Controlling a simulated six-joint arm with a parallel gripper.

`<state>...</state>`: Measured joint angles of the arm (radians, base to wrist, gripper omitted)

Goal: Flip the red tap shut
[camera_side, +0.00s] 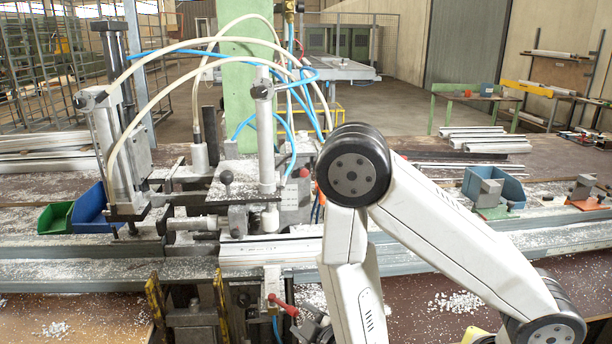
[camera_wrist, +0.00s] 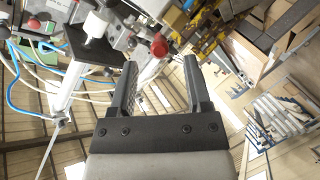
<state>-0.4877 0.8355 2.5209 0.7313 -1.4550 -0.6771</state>
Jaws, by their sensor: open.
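The red tap (camera_side: 284,306) is a small red lever at the front of the clamp bench, beside a pale valve block (camera_side: 272,283). It slants down to the right in the side view. In the wrist view a rounded red end (camera_wrist: 158,45) shows between and beyond my fingertips. My gripper (camera_wrist: 160,62) is open, with one dark finger on each side of that red end in the picture. I see no contact, and the depth between them is unclear. In the side view my gripper cannot be made out; my arm links stand right of the tap.
A white profile (camera_side: 270,250) lies along the bench above the tap. Yellow-edged brackets (camera_side: 156,305) stand to the left. The vertical clamp cylinder (camera_side: 264,130) and looping hoses rise behind. A blue bin (camera_side: 92,210) sits at left.

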